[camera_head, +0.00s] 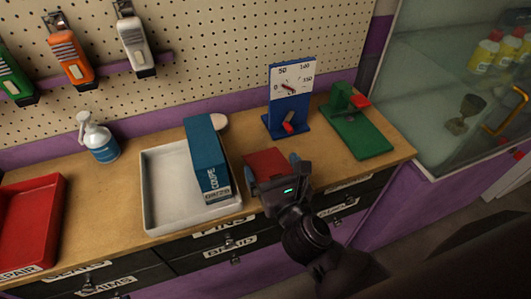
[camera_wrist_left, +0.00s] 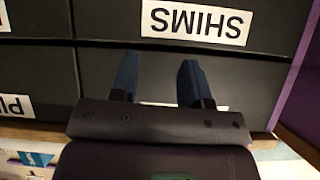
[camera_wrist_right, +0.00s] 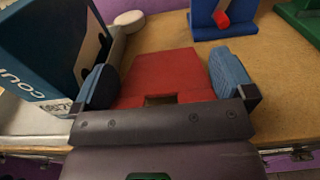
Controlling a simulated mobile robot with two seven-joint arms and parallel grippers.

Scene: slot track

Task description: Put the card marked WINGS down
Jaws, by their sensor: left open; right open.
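No card on which I can read WINGS shows in any view. My right gripper (camera_head: 272,170) is open over the front part of the bench. Its fingers stand on either side of a flat red piece (camera_head: 266,162), with gaps beside it in the right wrist view (camera_wrist_right: 160,72). I cannot tell whether that piece carries any marking. My left gripper (camera_wrist_left: 158,68) is open and empty in front of dark drawers, below a SHIMS label (camera_wrist_left: 196,22) in its wrist view; it is out of the head view.
A grey tray (camera_head: 160,205) holds a leaning blue box (camera_head: 205,155). A blue stand with a dial (camera_head: 291,90) and a green fixture (camera_head: 355,135) stand behind and right of the red piece. A red tray (camera_head: 35,220) and spray bottle (camera_head: 98,140) are left.

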